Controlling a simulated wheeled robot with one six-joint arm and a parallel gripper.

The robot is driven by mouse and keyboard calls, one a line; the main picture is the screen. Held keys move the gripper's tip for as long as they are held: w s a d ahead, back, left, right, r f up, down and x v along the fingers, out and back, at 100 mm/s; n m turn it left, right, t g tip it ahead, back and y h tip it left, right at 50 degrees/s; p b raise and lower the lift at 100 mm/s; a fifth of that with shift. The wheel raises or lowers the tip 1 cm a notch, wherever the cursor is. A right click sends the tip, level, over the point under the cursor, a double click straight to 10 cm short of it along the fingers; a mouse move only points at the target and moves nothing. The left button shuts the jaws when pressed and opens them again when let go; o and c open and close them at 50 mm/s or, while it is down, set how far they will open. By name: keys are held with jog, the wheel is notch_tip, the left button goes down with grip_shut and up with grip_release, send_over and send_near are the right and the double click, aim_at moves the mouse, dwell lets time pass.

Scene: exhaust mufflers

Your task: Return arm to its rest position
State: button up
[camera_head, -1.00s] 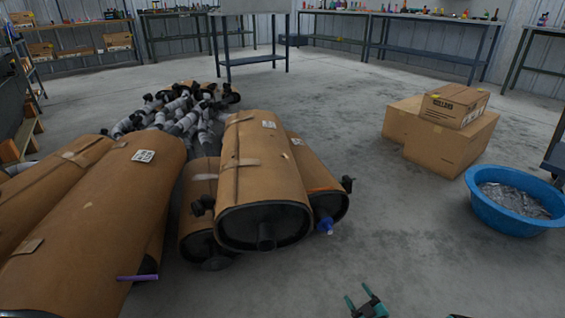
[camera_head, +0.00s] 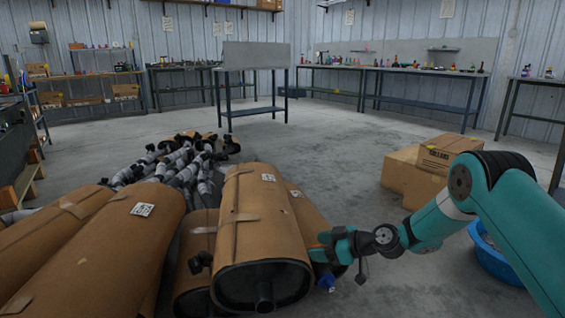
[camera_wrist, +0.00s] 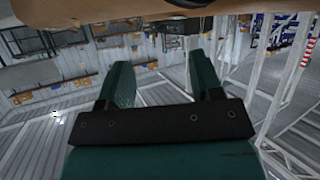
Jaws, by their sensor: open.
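My teal arm reaches in from the right of the head view, and my gripper (camera_head: 322,246) is in front of the right-hand muffler (camera_head: 308,213). In the wrist view my gripper (camera_wrist: 158,72) has its two fingers apart with nothing between them. A brown surface (camera_wrist: 110,14), likely a muffler, runs along the top of that view, beyond the fingertips. I cannot tell whether the gripper touches the muffler. A larger brown muffler (camera_head: 250,225) lies just left of it. A blue fitting (camera_head: 326,283) shows below my gripper.
More mufflers (camera_head: 110,245) lie at left, with grey pipes (camera_head: 185,170) behind. Cardboard boxes (camera_head: 402,180) and a blue tub (camera_head: 492,262) stand at right, partly behind my arm. Workbenches (camera_head: 425,92) line the back wall.

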jog(key=s+a+r+m+g+h, duration=0.1)
jog(key=s+r+g+h, duration=0.1)
jog(key=s+r, duration=0.65)
jog(key=s+a+r+m+g+h, duration=0.1)
jog(key=s+a+r+g, duration=0.1)
jog(key=s+r, duration=0.7)
jog(key=s+d+r+m+g+h+p, duration=0.1)
jog(key=s+d+r+m+h, duration=0.2)
jog(key=s, duration=0.8)
jog(key=s+d+r+m+g+h+p, duration=0.15)
jog(key=s+d+r, duration=0.25)
jog(key=s, duration=0.7)
notch_tip(320, 180, up, 37)
jog(key=p, duration=3.7)
jog(key=shift+s+d+r, duration=0.2)
jog(key=shift+s, duration=0.05)
jog(key=shift+t, duration=0.25)
